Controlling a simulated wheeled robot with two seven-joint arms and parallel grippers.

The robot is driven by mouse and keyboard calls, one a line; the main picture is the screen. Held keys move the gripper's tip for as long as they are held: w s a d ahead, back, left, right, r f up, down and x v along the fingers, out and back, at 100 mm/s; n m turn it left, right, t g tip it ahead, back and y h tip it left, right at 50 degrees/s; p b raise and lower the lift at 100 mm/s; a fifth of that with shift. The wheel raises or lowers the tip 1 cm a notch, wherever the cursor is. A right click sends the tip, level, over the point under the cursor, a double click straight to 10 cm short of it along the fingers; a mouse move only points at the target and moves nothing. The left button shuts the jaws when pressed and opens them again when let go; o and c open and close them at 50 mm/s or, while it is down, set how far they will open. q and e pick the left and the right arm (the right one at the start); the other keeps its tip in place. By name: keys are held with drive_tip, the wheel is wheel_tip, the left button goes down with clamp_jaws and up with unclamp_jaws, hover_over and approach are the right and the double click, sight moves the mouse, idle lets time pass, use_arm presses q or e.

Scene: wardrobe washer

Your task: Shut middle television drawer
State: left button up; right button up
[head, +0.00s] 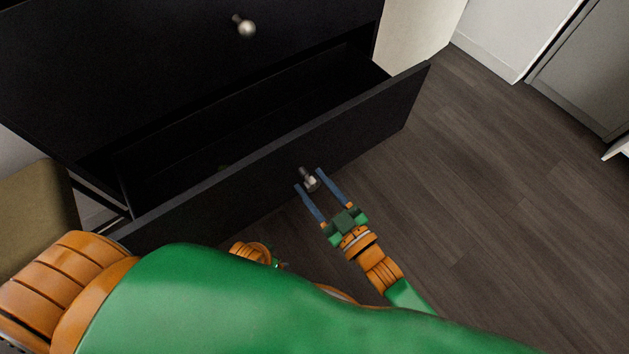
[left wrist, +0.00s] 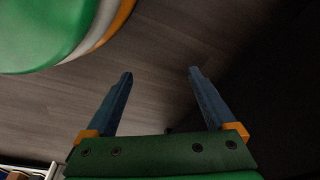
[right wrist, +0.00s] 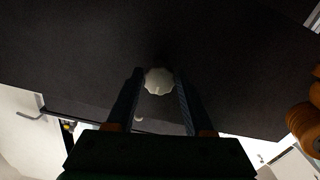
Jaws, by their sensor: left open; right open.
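A black drawer (head: 290,155) stands pulled out from the black cabinet (head: 150,60) in the head view. Its front carries a silver knob (head: 309,181), which also shows in the right wrist view (right wrist: 158,80). My right gripper (head: 309,180) is open, with its blue fingers on either side of the knob; I cannot tell whether they touch it. My left gripper (left wrist: 160,72) is open and empty in the left wrist view, above the floor with a dark surface at its right. In the head view its fingers are hidden.
A second silver knob (head: 244,25) sits on the closed drawer front above. A khaki padded seat (head: 35,210) stands close to the cabinet's left side. Wood floor (head: 500,190) lies clear to the right, with a grey door panel (head: 590,70) beyond.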

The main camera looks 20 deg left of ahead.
drive_tip(key=shift+x, duration=0.95)
drive_tip(key=shift+f, duration=0.1)
clamp_jaws()
idle(0.5)
